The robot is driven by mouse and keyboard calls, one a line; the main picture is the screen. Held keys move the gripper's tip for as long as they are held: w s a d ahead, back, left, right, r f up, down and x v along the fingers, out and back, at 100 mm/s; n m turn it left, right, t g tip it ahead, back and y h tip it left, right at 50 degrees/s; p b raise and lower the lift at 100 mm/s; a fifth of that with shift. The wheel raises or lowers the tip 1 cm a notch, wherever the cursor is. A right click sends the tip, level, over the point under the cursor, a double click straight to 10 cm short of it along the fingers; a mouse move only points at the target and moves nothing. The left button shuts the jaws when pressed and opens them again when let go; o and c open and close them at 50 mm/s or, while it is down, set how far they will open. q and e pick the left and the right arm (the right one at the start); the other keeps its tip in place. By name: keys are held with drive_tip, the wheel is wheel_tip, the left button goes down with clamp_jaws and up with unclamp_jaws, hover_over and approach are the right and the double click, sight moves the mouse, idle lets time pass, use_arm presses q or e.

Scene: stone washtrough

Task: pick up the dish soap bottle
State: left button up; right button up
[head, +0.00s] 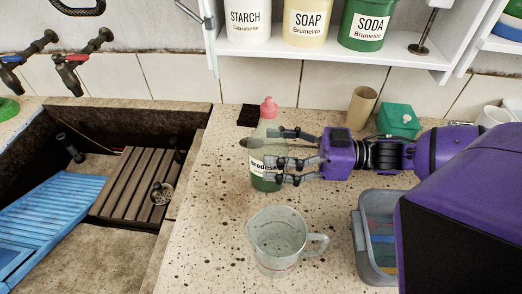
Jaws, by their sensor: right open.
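The dish soap bottle (268,118) stands upright on the speckled stone counter, just right of the trough. It has a pink cap, a clear body, green liquid low down and a white label that is partly covered. My right gripper (268,156) reaches in from the right at the bottle's mid-height. Its fingers are open and spread about the bottle, with some crossing in front of the label. I cannot tell whether any finger touches it. My left gripper is not in view.
A clear measuring jug (280,240) stands on the counter in front of the bottle. A grey bin (362,240) is at the right. A cardboard tube (361,108) and a green box (398,120) stand behind my right arm. The trough's edge (185,190) lies left of the bottle.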

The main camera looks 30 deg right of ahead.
drive_tip(key=shift+x, duration=1.05)
drive_tip(key=shift+r, duration=0.1)
drive_tip(key=c, duration=1.4)
drive_tip(key=shift+d+r, duration=0.1)
drive_tip(key=shift+r, duration=0.05)
drive_tip(key=shift+c, duration=0.6)
